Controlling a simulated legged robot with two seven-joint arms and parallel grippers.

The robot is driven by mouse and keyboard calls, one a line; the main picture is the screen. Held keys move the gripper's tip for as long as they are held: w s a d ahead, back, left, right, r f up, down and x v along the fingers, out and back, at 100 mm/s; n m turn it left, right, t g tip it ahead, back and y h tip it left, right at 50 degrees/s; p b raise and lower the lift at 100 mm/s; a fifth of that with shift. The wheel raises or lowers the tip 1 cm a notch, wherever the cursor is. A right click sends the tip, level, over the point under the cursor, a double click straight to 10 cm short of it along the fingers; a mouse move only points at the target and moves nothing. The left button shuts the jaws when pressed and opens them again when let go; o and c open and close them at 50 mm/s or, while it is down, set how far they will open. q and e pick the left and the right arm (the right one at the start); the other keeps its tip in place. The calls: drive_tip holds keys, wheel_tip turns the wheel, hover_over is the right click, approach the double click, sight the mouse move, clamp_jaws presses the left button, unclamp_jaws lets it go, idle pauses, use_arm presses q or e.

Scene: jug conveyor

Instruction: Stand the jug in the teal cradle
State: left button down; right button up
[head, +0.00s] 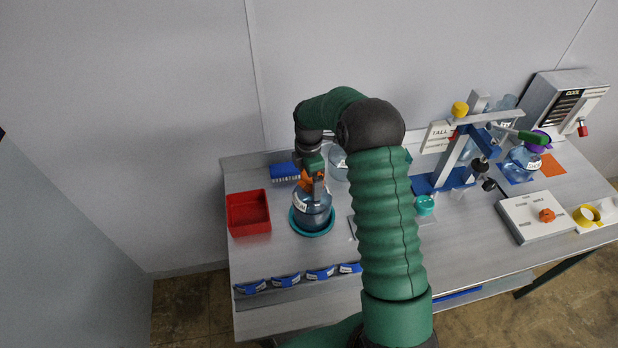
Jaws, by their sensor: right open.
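The blue translucent jug (313,212) with a white label stands upright at the left-middle of the bench. Its base sits within the teal cradle (300,232), a round ring whose rim shows around the jug's bottom. My right gripper (312,184) has orange fingers and is at the jug's top, pointing down. Its jaws are open, around or right beside the neck; I cannot tell if they touch it. The neck is mostly hidden by the gripper. My left gripper is not in view.
A red tray (248,212) lies left of the jug, with a blue rack (284,171) behind. Several blue holders line the front edge. My right arm hides the bench's middle. A press stand (455,160), another jug (523,163) and a control box (535,217) stand right.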

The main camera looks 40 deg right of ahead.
drive_tip(key=shift+r, duration=0.55)
wheel_tip(320, 180, up, 10)
drive_tip(key=b, duration=0.2)
drive_tip(key=shift+f+b, duration=0.15)
drive_tip(key=shift+b, duration=0.15)
drive_tip(key=s+a+f+m+t, duration=0.1)
drive_tip(key=s+a+m, duration=0.15)
drive_tip(key=a, duration=0.45)
drive_tip(key=s+a+f+m, duration=0.2)
drive_tip(key=a+m, duration=0.2)
drive_tip(key=a, duration=0.3)
drive_tip(key=s+a+f+m+t, duration=0.2)
drive_tip(key=s+a+f+m, duration=0.2)
drive_tip(key=s+a+m, duration=0.7)
drive_tip(key=d+f+n+b, duration=0.1)
drive_tip(key=f+b, duration=0.3)
drive_tip(key=f+n+b, duration=0.1)
drive_tip(key=f+b, duration=0.2)
drive_tip(key=f, duration=0.1)
drive_tip(key=s+d+f+n+b, duration=0.1)
drive_tip(key=f+b, duration=0.2)
drive_tip(key=b, duration=0.1)
drive_tip(key=shift+s+d+f+b, duration=0.1)
drive_tip(key=shift+d+f+b, duration=0.2)
drive_tip(key=shift+f, duration=0.1)
drive_tip(key=shift+a, duration=0.3)
